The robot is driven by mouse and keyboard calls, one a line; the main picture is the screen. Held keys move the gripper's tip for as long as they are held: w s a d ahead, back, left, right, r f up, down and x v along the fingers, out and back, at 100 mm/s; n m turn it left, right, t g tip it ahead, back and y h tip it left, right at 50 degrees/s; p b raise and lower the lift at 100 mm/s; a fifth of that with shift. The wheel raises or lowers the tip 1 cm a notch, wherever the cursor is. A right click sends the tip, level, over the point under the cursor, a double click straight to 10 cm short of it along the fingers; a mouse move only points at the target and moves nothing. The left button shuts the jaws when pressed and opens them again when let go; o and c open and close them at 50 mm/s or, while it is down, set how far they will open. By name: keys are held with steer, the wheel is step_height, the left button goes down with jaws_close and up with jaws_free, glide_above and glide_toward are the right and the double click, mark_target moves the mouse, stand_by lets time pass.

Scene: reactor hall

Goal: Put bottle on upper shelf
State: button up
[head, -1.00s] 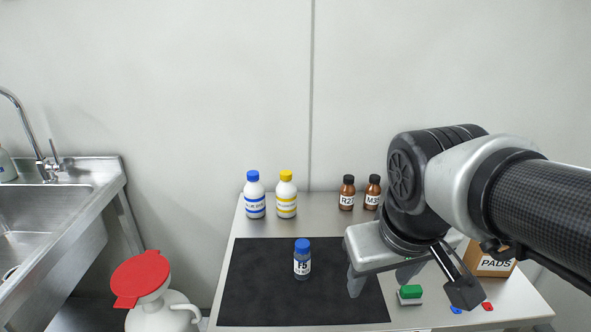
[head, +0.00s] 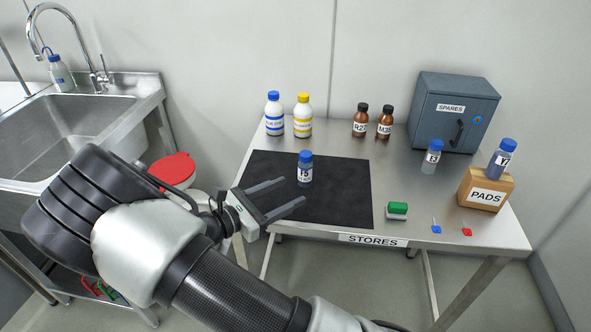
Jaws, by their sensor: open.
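A small bottle with a blue cap and a white label reading F5 (head: 305,170) stands upright on the black mat (head: 345,205) on the steel table. My gripper (head: 293,192) is open and empty, reaching in from the left. Its two fingers point towards the right, with the tips just left of and in front of the bottle; it is not between them. Whether a finger touches it cannot be told. No upper shelf is clearly in view. Two other blue-capped bottles stand at the right, one on the table (head: 432,157) and one on the PADS box (head: 502,158).
Behind the mat stand a blue-labelled white bottle (head: 274,115), a yellow-capped one (head: 303,117) and two brown bottles (head: 372,122). A grey SPARES cabinet (head: 452,112) and the PADS box (head: 486,190) are at right. A sink (head: 75,125) and red-lidded container (head: 172,171) are left.

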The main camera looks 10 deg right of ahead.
mark_target(301, 175)
steer(key=a+t, duration=0.1)
steer(key=a+n+t, duration=0.1)
steer(key=a+f+n, duration=0.1)
steer(key=shift+w+t, duration=0.25)
steer(key=shift+t, duration=0.15)
steer(key=shift+w+n, duration=0.25)
steer(key=shift+n, duration=0.15)
steer(key=b+x, duration=0.2)
steer(key=x, duration=0.9)
steer(key=shift+f, duration=0.25)
steer(key=shift+b+x, duration=0.65)
steer(key=shift+x, duration=2.3)
steer(key=shift+w+a+r, duration=0.1)
steer(key=shift+r, duration=0.1)
steer(key=c, duration=1.3)
steer(key=shift+o, duration=0.2)
step_height(301, 175, up, 9)
steer(key=p, duration=0.3)
steer(key=s+a, duration=0.3)
steer(key=s, duration=1.2)
step_height(301, 175, up, 12)
steer(key=n+t+y+p, duration=0.4)
steer(key=y+p, duration=0.2)
steer(key=p, duration=1.3)
steer(key=shift+w+d+f, duration=0.15)
steer(key=shift+w+d, duration=0.15)
steer(key=shift+w, duration=0.1)
